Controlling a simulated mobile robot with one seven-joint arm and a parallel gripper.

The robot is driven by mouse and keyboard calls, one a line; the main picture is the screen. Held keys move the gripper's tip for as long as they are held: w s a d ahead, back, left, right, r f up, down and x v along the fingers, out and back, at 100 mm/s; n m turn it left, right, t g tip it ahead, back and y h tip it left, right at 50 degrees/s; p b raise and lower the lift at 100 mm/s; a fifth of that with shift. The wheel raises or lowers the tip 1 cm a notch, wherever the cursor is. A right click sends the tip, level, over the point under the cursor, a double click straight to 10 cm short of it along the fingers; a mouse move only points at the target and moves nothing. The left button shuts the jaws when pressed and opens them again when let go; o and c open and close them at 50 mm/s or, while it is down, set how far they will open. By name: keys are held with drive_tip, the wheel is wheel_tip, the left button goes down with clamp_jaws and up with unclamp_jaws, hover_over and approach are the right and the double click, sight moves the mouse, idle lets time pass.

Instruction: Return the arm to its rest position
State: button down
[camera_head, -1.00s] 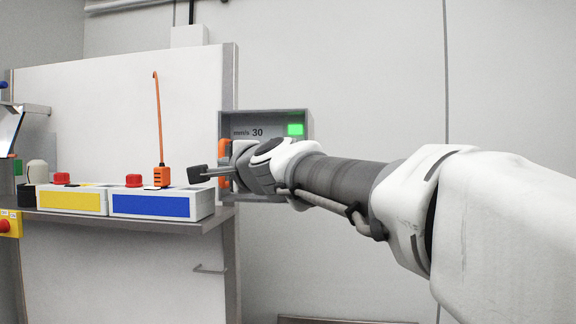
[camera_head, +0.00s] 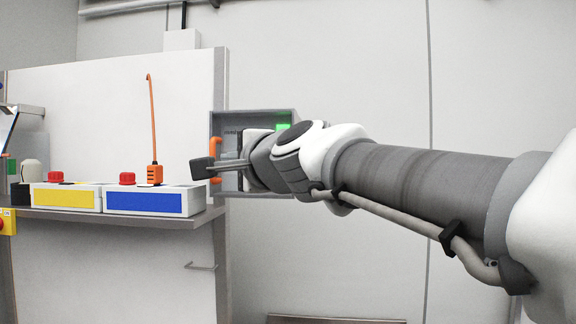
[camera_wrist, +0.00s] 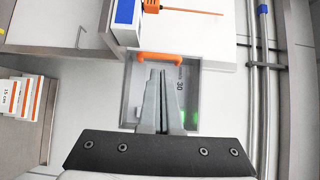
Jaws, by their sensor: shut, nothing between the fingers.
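My gripper (camera_head: 202,168) reaches in from the right in the head view, with its fingers pointing left. It is shut and empty. In the wrist view its fingers (camera_wrist: 158,76) lie together in front of a grey wall box (camera_wrist: 126,92) with an orange handle (camera_wrist: 167,57). In the head view the grey box (camera_head: 292,112) is partly hidden behind my wrist. A green light (camera_head: 283,127) and part of the orange handle (camera_head: 215,146) still show there. I cannot tell how far the fingers are from the box.
A shelf (camera_head: 120,216) at left carries a yellow-fronted box (camera_head: 66,198) and a blue-fronted box (camera_head: 146,203) with red buttons. An orange plug (camera_head: 154,174) with an upright orange rod stands on the blue one. White boxes (camera_wrist: 14,98) sit at left in the wrist view.

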drive_tip(key=shift+v, duration=1.5)
drive_tip(key=s+d+f+n+g+h, duration=0.3)
drive_tip(key=s+d+f, duration=0.3)
drive_tip(key=f, duration=0.6)
drive_tip(key=s+d+f+n+g+h, duration=0.3)
drive_tip(key=s+d+f, duration=0.4)
drive_tip(key=d+f, duration=0.3)
drive_tip(key=s+d+f+n+g+h, duration=0.3)
drive_tip(key=d+f, duration=0.5)
drive_tip(key=f, duration=0.7)
drive_tip(key=s+n+h, duration=0.1)
drive_tip(key=s+n, duration=0.1)
drive_tip(key=s, duration=0.1)
drive_tip(key=shift+s+d, duration=0.3)
drive_tip(key=shift+s, duration=0.05)
